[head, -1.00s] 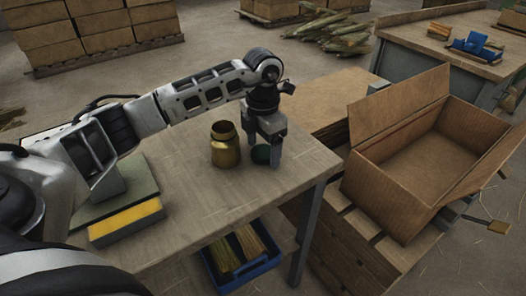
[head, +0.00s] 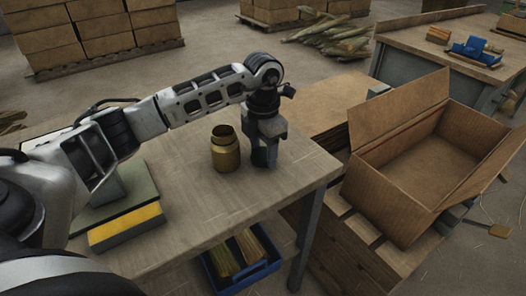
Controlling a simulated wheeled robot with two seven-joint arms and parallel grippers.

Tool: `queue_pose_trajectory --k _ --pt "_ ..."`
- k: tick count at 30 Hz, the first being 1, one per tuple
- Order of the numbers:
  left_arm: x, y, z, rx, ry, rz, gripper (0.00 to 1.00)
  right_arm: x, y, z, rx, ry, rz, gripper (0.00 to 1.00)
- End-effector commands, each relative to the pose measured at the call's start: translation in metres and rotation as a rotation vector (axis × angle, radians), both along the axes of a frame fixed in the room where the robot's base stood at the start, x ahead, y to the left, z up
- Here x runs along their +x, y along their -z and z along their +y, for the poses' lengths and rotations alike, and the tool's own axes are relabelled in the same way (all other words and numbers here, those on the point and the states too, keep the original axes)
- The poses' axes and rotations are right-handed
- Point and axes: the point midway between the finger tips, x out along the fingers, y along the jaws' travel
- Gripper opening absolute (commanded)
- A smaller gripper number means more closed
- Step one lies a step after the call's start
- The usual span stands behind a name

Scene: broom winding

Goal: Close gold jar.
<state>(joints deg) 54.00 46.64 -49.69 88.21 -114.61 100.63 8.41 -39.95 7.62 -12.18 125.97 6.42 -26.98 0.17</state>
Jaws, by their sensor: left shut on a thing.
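The gold jar (head: 225,153) stands upright on the wooden workbench (head: 205,205), with its dark mouth open at the top. My left gripper (head: 266,157) points down just to the right of the jar, close to the bench top. It is shut on a dark green lid (head: 259,157), which is partly hidden by the fingers. The lid is beside the jar, apart from it. My right gripper is not in view.
A grey and yellow block (head: 126,227) lies at the bench's left front. An open cardboard box (head: 420,160) stands to the right beyond the bench edge. A blue crate (head: 245,268) sits below. The bench front is clear.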

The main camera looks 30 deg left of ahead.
Motion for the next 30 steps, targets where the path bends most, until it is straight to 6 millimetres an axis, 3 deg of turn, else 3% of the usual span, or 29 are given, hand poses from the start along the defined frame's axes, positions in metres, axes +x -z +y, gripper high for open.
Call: queue_pose_trajectory --k 6,15,21,30 --pt "0.001 -0.029 0.0 0.0 -0.001 -0.004 0.3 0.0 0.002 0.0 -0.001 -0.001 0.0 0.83" --pt "-0.053 -0.092 -0.028 0.002 0.007 -0.005 0.3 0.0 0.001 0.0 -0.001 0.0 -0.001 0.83" --pt "-0.094 -0.113 -0.05 0.003 0.004 -0.004 0.3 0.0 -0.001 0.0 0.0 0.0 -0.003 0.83" --pt "-0.122 -0.125 -0.065 0.001 0.001 0.0 0.3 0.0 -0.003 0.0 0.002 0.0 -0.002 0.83"
